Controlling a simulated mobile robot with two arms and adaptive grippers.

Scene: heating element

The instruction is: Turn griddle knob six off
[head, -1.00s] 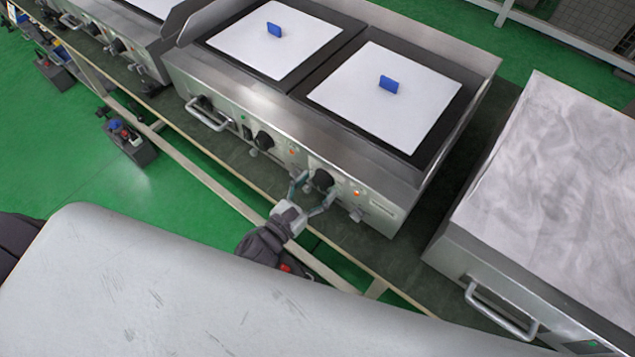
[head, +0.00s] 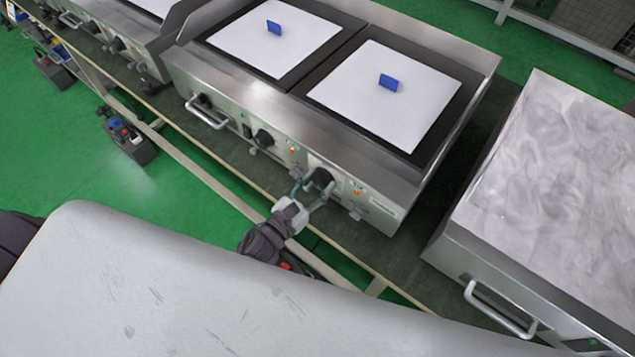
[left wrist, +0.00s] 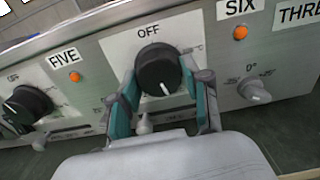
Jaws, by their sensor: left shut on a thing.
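The black round griddle knob (left wrist: 158,70) is on the steel front panel, with "OFF" printed above it and the "SIX" label (left wrist: 240,8) to its right. Its white pointer line is on the lower side, away from "OFF". My left gripper (left wrist: 163,95) has its teal fingers on either side of the knob, shut on it. In the head view the left gripper (head: 311,190) reaches the same knob (head: 322,177) on the front of the griddle (head: 280,125). An orange light (left wrist: 240,32) sits under "SIX". My right gripper is not in view.
Another black knob (left wrist: 28,103) with the "FIVE" label (left wrist: 64,58) is to the left. A small grey dial (left wrist: 254,90) is to the right. Two white plates with blue handles (head: 388,84) lie on the griddle. A steel unit with a handle (head: 500,312) stands at right.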

